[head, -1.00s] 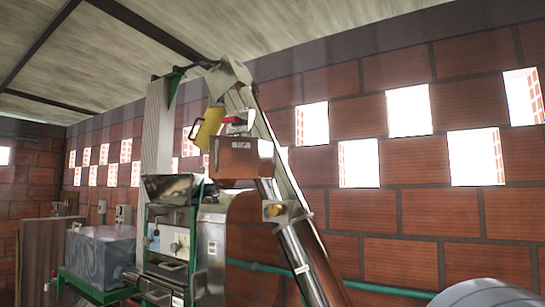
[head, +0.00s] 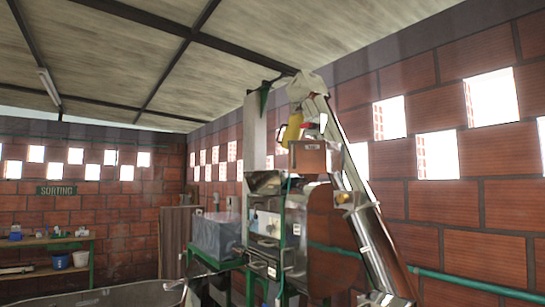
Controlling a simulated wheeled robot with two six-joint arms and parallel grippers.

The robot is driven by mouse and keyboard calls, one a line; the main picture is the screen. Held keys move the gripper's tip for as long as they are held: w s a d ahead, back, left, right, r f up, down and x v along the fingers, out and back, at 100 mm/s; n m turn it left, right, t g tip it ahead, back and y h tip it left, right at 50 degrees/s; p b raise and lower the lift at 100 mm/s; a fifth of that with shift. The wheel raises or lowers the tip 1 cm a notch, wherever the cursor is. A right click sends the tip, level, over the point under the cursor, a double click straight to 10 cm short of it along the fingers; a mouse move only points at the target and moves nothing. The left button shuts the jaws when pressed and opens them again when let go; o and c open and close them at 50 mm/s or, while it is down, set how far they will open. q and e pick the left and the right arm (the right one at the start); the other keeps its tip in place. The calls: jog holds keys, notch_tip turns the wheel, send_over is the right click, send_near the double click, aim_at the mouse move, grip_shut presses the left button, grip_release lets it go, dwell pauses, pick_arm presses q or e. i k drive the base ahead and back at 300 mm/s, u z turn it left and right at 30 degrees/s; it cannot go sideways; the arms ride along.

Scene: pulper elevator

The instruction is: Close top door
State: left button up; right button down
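The pulper elevator stands right of centre in the head view. Its slanted metal tube (head: 372,245) rises from the lower right to a pale metal head (head: 305,85) near the ceiling. Neither of my grippers is in view.
Below stand a metal hopper (head: 266,183), a machine body with a panel (head: 265,222), and a grey box (head: 215,235). A metal basin (head: 110,296) is at lower left. A shelf (head: 45,240) with buckets stands under the SORTING sign (head: 56,190). A brick wall is close on the right.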

aim_at(304, 156)
jog(key=u, duration=0.7)
jog(key=i, duration=1.2)
jog(key=z, duration=0.1)
